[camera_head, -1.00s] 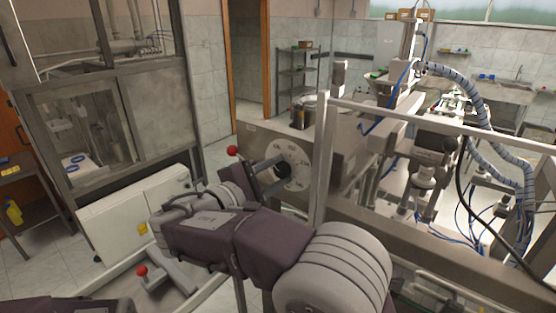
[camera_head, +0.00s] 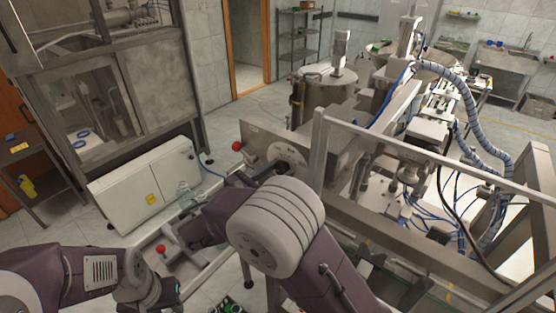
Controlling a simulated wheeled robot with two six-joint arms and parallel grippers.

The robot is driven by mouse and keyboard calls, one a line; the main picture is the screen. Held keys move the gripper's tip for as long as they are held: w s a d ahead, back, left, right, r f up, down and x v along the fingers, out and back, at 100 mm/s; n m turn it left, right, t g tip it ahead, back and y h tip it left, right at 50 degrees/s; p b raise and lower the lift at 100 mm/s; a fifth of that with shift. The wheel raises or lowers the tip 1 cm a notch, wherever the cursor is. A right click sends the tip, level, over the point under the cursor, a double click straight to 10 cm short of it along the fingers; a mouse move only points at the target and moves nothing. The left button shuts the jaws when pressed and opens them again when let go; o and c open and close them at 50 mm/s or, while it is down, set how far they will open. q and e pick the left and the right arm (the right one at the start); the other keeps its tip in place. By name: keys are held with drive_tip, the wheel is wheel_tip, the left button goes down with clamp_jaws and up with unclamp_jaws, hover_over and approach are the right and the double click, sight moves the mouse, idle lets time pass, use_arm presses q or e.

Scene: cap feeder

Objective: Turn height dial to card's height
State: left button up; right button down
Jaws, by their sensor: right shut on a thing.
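The height dial (camera_head: 290,152) is a pale round plate with markings on the grey metal side of the machine, in the middle of the head view. A dark knob sits at its centre, partly covered by my gripper. My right gripper (camera_head: 279,168) is at the dial and shut on this knob. Its fingers are dark and small, and my own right arm hides much of the wrist. My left gripper (camera_head: 174,292) is low at the left, far from the dial, and its jaws cannot be made out. No card with a height is readable.
A red ball-ended lever (camera_head: 237,146) stands just left of the dial. Another red ball (camera_head: 160,248) is lower, near my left arm. A white cabinet (camera_head: 145,185) stands at the left. A metal frame post (camera_head: 317,150) rises close to the right of the dial.

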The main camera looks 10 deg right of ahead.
drive_tip(key=shift+f+n+p, duration=0.25)
drive_tip(key=shift+n+p, duration=0.8)
drive_tip(key=shift+n, duration=0.05)
drive_tip(key=shift+s, duration=0.1)
drive_tip(key=c, duration=1)
unclamp_jaws()
drive_tip(key=shift+o, duration=0.2)
drive_tip(key=shift+a+r, duration=0.1)
